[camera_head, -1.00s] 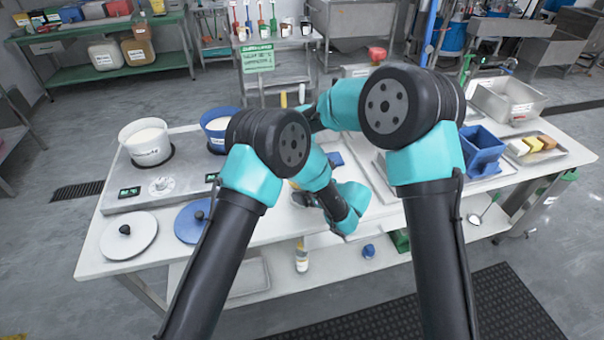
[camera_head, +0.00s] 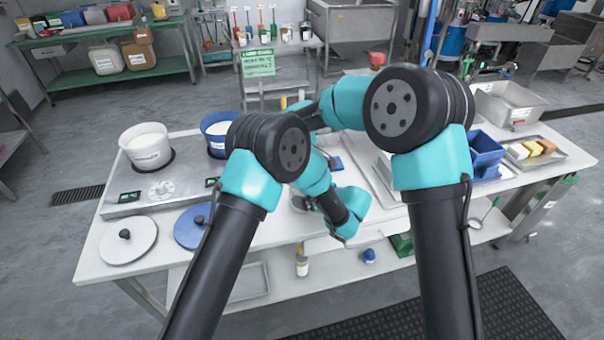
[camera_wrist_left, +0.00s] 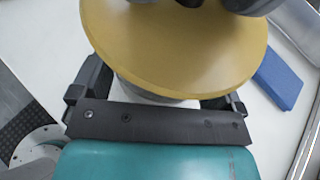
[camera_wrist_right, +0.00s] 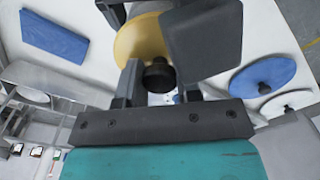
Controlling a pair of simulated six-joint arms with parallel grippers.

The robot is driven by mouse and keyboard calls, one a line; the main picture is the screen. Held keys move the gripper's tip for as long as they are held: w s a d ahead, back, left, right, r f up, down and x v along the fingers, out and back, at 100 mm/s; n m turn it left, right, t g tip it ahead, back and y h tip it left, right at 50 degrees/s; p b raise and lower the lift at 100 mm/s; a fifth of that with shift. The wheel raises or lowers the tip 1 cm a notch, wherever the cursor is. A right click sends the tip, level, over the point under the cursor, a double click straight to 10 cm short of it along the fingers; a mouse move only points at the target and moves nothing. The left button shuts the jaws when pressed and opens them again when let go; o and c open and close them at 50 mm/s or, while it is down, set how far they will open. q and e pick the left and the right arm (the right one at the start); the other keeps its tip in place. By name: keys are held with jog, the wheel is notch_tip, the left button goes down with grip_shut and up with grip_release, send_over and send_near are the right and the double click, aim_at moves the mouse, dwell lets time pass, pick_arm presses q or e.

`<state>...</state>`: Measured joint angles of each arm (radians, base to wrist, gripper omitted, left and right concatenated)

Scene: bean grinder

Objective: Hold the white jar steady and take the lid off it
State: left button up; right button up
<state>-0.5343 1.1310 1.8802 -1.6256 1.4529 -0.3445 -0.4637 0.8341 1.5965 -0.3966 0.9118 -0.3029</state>
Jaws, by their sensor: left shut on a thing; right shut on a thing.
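The white jar (camera_wrist_left: 150,96) shows only as a pale strip under its lid in the left wrist view. My left gripper (camera_wrist_left: 160,88) is shut on the jar, one finger at each side below the lid. The lid (camera_wrist_left: 180,50) is a wide mustard-yellow disc with a black knob (camera_wrist_right: 158,76). My right gripper (camera_wrist_right: 160,84) is shut on the knob from above. I cannot tell whether the lid touches the jar rim. In the head view my arms hide the jar and lid.
A white pot (camera_head: 146,148) and a blue pot (camera_head: 217,132) stand on the hob at left. A white lid (camera_head: 128,240) and a blue lid (camera_head: 192,226) lie in front. A blue bin (camera_head: 487,152) and a tray of blocks (camera_head: 545,152) are at right.

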jog(key=shift+r, duration=1.2)
pick_arm(q)
jog(key=o, duration=0.9)
jog(key=shift+d, duration=0.1)
jog(key=v, duration=1.2)
